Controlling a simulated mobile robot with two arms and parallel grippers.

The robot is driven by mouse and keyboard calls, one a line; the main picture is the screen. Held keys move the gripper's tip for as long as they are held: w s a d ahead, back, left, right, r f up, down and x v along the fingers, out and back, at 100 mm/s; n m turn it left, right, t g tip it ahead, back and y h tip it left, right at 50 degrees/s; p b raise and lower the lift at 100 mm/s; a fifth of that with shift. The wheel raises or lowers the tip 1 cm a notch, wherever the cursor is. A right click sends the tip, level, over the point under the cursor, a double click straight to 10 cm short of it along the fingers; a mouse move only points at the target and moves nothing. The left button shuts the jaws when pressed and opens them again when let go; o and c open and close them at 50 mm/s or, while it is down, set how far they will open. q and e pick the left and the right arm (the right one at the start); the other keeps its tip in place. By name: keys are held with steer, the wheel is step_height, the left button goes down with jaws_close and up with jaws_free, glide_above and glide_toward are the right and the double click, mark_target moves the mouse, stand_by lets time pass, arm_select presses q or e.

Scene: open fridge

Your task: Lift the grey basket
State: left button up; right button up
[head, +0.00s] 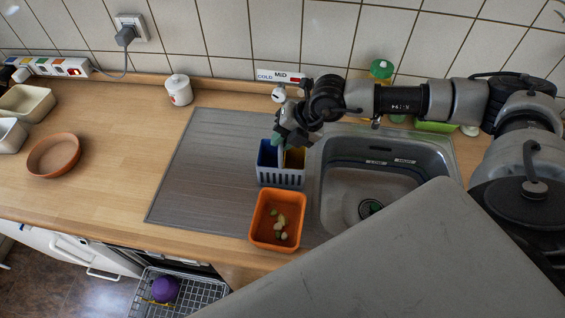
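The grey basket (282,178) stands upright on the grey drainboard, just left of the sink. It has a slotted front wall and holds a blue item (266,156) and a yellow item (295,158). My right gripper (281,150) comes in from the right across the sink and points down at the middle of the basket's top. Its fingertips are small and partly hidden, so I cannot tell whether they touch or grip the basket. My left gripper is not in view.
An orange tub (267,236) with small pieces stands just in front of the basket. The sink (345,200) is to the right. The drainboard (210,165) is clear on the left. A terracotta bowl (52,155) and white canister (178,90) stand farther left. An open dishwasher rack (205,292) is below.

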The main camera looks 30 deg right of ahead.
jaws_close()
steer(key=shift+r, duration=0.15)
steer(key=shift+w+r, duration=0.1)
steer(key=shift+r, duration=0.15)
steer(key=r+b, duration=0.2)
steer(key=s+r, duration=0.1)
steer(key=shift+a+r+b, duration=0.25)
steer(key=shift+b, duration=0.15)
steer(key=s+a+r+b, duration=0.3)
steer(key=s+r, duration=0.3)
steer(key=s, duration=0.4)
steer(key=shift+a+r+b, duration=0.35)
steer(key=shift+a+r, duration=0.05)
steer(key=shift+a, duration=0.15)
